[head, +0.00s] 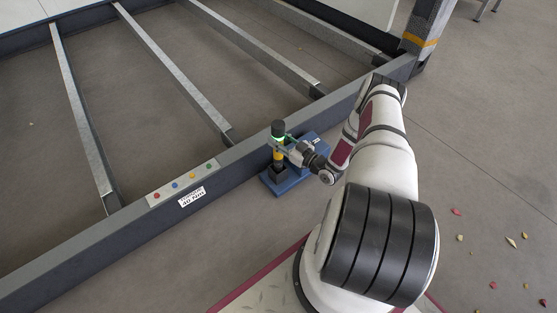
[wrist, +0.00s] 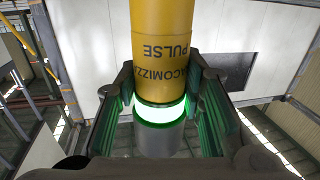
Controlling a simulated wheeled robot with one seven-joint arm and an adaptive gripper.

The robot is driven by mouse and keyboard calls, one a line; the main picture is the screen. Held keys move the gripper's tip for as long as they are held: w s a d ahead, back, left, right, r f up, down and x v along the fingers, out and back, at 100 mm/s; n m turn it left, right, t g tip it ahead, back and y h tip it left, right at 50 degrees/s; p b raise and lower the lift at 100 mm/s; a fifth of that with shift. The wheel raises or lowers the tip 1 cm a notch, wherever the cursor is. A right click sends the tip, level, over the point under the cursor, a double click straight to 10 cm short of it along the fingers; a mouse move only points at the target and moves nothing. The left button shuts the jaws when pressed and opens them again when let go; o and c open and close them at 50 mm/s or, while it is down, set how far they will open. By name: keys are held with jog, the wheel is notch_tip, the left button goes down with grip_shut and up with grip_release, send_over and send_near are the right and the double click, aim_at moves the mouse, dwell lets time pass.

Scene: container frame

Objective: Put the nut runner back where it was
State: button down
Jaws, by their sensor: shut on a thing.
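The nut runner (head: 278,154) is upright, with a dark top, a glowing green ring and a yellow body. In the wrist view its yellow body (wrist: 165,45) carries black lettering, and the lit ring sits between the jaws. My gripper (head: 282,145) is shut on it around the ring; its green-padded fingers (wrist: 160,118) flank it in the wrist view. A blue stand (head: 283,187) is on the floor beside the frame beam, with a dark socket piece at the tool's lower end. I cannot tell whether the tool's lower end is seated in the stand.
The grey frame beam (head: 75,240) runs diagonally just behind the stand, with metal crossbars (head: 170,70) beyond it. Coloured buttons (head: 182,183) and a label are on the beam. A dark post (head: 427,28) stands at the frame's corner. Floor at right is open, with scattered leaves.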

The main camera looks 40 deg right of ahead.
jog(key=shift+f+b, duration=1.45)
jog(key=shift+f, duration=1.75)
jog(key=c, duration=1.1)
grip_release()
jog(key=shift+f, duration=0.2)
